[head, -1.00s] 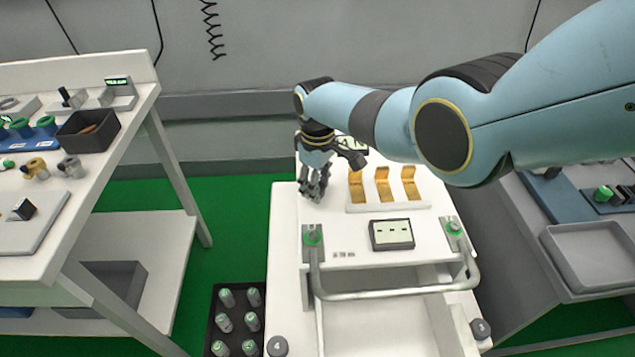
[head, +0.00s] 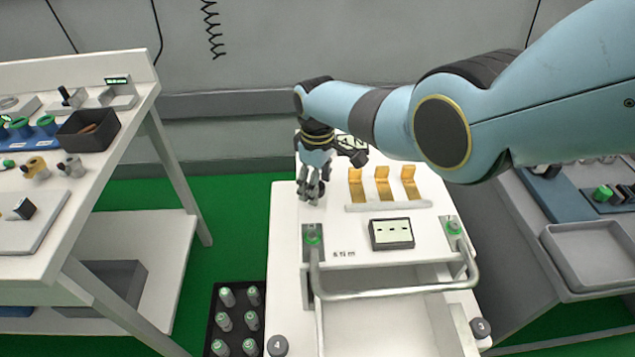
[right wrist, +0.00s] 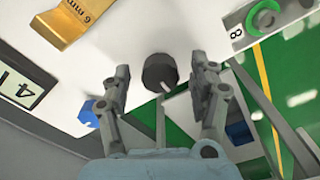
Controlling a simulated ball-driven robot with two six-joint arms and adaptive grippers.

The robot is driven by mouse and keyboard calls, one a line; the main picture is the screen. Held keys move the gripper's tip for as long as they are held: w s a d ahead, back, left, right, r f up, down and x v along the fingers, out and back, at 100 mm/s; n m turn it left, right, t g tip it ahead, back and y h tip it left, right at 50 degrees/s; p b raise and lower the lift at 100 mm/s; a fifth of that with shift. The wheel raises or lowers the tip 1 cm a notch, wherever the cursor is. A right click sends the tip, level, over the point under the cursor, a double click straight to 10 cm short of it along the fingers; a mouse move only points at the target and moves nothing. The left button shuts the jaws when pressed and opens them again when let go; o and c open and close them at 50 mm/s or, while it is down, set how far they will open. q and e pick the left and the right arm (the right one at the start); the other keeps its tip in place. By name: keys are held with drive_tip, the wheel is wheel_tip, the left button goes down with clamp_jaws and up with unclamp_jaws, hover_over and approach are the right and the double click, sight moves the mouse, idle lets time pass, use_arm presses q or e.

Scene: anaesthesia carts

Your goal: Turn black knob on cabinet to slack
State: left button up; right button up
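The black knob (right wrist: 160,72) shows in the right wrist view on the cabinet's white top (right wrist: 110,55), with a pale pointer mark at its lower right. My right gripper (right wrist: 163,80) is open, its two fingers on either side of the knob with a gap on each side. In the head view my right gripper (head: 312,192) points down over the left part of the white cabinet (head: 287,235). The knob is hidden there behind the gripper. My left gripper is in neither view.
Gold brackets (head: 382,184) stand on the cabinet, right of the gripper. A small display box (head: 391,233) and a grey handle bar (head: 400,292) are in front. A shelf table (head: 100,170) stands left, and a black crate of bottles (head: 213,310) is on the floor.

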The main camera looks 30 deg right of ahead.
wheel_tip(320, 180, up, 12)
idle(0.6)
idle(0.5)
